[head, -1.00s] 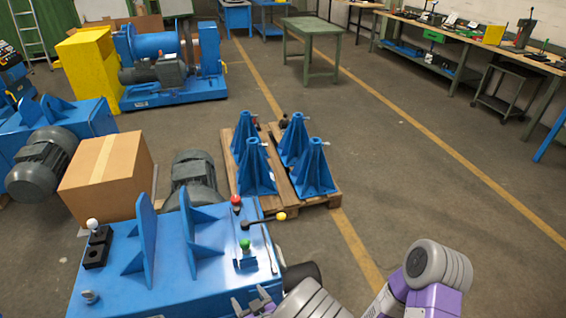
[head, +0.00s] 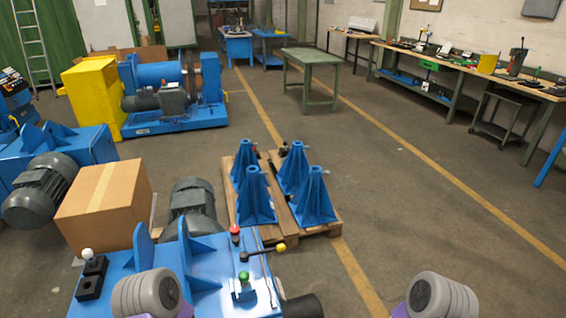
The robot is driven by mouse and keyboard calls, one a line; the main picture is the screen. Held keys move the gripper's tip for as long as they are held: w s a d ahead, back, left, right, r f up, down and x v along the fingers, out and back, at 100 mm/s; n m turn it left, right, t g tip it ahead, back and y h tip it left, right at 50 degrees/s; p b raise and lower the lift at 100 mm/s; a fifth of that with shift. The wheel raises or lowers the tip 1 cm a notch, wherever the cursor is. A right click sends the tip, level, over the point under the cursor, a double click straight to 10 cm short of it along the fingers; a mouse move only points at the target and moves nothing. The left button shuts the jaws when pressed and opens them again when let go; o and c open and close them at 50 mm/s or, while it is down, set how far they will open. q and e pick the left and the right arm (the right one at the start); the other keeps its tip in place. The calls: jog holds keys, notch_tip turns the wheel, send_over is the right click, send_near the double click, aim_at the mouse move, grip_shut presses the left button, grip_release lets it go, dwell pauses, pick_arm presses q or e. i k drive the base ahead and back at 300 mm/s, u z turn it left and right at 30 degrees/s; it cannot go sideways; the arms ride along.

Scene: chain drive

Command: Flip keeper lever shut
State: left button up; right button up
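The blue machine (head: 208,283) fills the lower left of the head view. On its top a dark lever with a yellow knob (head: 281,247) lies nearly flat, its knob toward the right. A red knob (head: 235,231) stands behind the lever's left end, and a green knob (head: 244,277) stands in front. A white ball knob (head: 87,255) stands on a black block (head: 91,279) at the left. I cannot tell which of these is the keeper lever. Neither gripper shows; only grey rounded parts of my arms appear along the bottom edge.
Two upright blue plates (head: 170,257) rise from the machine top. A cardboard box (head: 104,204) and a grey motor (head: 192,207) stand behind it. Blue pedestals (head: 255,197) stand on wooden pallets (head: 275,234). The floor to the right is open.

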aim_at(244, 256)
jog(key=z, duration=2.8)
jog(key=k, duration=1)
jog(key=u, duration=1.3)
jog(key=i, duration=0.75)
jog(key=z, duration=0.05)
